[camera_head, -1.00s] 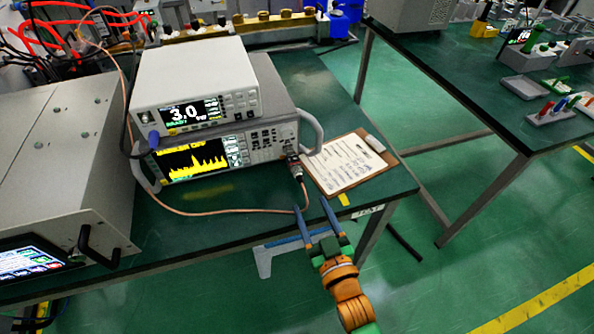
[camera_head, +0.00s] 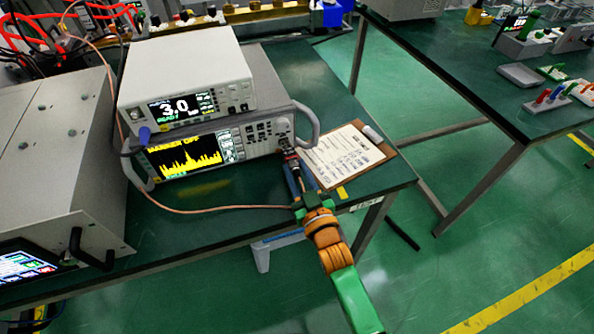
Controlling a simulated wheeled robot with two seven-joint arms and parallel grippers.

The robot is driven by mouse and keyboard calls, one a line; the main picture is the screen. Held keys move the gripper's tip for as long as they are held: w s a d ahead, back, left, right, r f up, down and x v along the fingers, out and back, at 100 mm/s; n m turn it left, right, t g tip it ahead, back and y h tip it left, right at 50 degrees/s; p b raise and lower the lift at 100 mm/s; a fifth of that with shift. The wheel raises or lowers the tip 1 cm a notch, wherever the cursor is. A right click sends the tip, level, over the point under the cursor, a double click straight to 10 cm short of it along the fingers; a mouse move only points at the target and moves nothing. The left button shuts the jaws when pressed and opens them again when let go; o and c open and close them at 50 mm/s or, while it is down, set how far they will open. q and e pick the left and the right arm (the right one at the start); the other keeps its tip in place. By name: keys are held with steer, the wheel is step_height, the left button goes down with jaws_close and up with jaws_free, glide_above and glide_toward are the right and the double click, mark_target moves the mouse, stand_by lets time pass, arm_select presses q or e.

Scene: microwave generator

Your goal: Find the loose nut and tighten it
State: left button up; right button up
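The cable connector with its nut (camera_head: 290,156) sits at the lower right of the front of the spectrum instrument (camera_head: 215,150). A copper-coloured cable (camera_head: 215,210) hangs from it and loops left across the table. My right gripper (camera_head: 294,172) reaches up from the lower right, just below the connector. Its blue fingers look apart, on either side of the cable's upper end. They partly hide the cable, and I cannot tell whether they touch the nut. How loose the nut is does not show. My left gripper is not in view.
A white meter (camera_head: 185,80) reading 3.0 stands on the spectrum instrument. A clipboard (camera_head: 385,151) lies to the right of my gripper. A large grey unit with a handle (camera_head: 75,248) stands at left. Another green table (camera_head: 440,60) stands across the aisle.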

jaws_close()
steer(key=shift+m, duration=0.3)
steer(key=m+p, duration=0.1)
steer(key=m, duration=0.1)
steer(key=shift+m, duration=0.4)
steer(key=m, duration=0.3)
steer(key=shift+m, duration=0.3)
steer(key=m, duration=0.4)
steer(key=shift+f+m, duration=0.1)
steer(key=shift+m, duration=0.2)
steer(key=m, duration=0.5)
steer(key=shift+m, duration=0.3)
